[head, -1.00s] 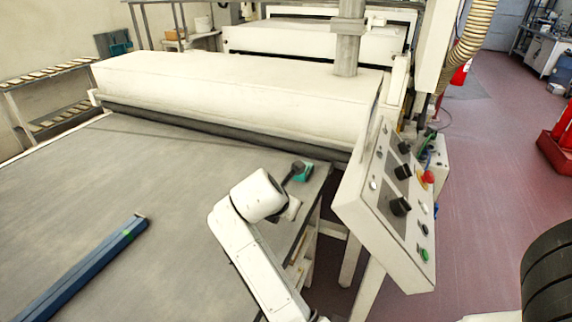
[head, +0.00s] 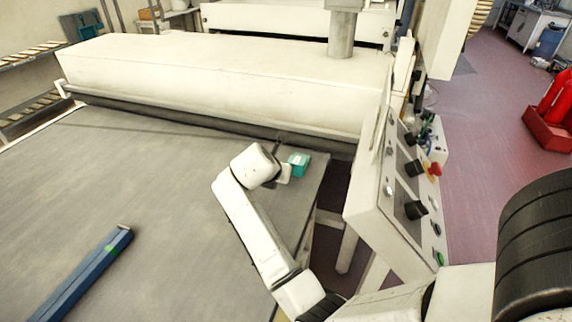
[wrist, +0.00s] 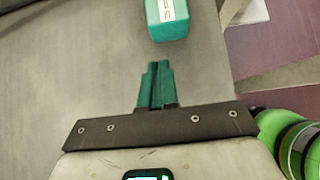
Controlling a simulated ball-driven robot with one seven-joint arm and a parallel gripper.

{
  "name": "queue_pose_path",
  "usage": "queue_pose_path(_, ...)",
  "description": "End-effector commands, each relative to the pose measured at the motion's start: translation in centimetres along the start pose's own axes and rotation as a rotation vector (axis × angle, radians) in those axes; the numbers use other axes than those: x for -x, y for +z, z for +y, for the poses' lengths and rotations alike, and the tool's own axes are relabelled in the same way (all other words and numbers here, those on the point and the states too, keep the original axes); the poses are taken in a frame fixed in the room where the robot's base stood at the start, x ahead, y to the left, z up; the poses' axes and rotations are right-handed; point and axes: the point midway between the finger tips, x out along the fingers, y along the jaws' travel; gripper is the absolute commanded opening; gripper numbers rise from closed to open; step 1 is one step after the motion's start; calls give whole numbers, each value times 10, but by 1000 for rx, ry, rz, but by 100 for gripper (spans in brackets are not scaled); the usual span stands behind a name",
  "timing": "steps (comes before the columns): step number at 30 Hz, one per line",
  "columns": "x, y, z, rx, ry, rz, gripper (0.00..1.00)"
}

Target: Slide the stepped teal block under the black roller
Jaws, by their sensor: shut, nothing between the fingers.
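The stepped teal block (head: 299,162) lies on the grey table near its right edge, in front of the black roller (head: 225,131). In the wrist view the block (wrist: 167,22) is at the top, with a pale marked strip on it; its step is hard to make out. My gripper (wrist: 155,66) has green fingers, shut and empty. They point toward the block, with a gap between in the picture. In the head view my gripper is mostly hidden by my wrist, left of the block. The roller runs along the front of the long white housing.
The table's right edge (head: 312,200) is close to the block, with a drop to the floor. A control panel (head: 408,185) with black knobs stands right of it. A blue bar (head: 85,272) lies on the left of the table. The table's middle is clear.

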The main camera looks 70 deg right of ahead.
Motion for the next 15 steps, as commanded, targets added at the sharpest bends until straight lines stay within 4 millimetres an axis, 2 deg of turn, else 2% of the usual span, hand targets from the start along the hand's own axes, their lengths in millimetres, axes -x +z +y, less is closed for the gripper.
queue_pose_path(2,-15,0,-1,-1,-4,3,0)
queue_pose_path(6,-28,17,0,-5,0,1,0)
queue_pose_path(15,-41,28,0,-3,0,1,0)
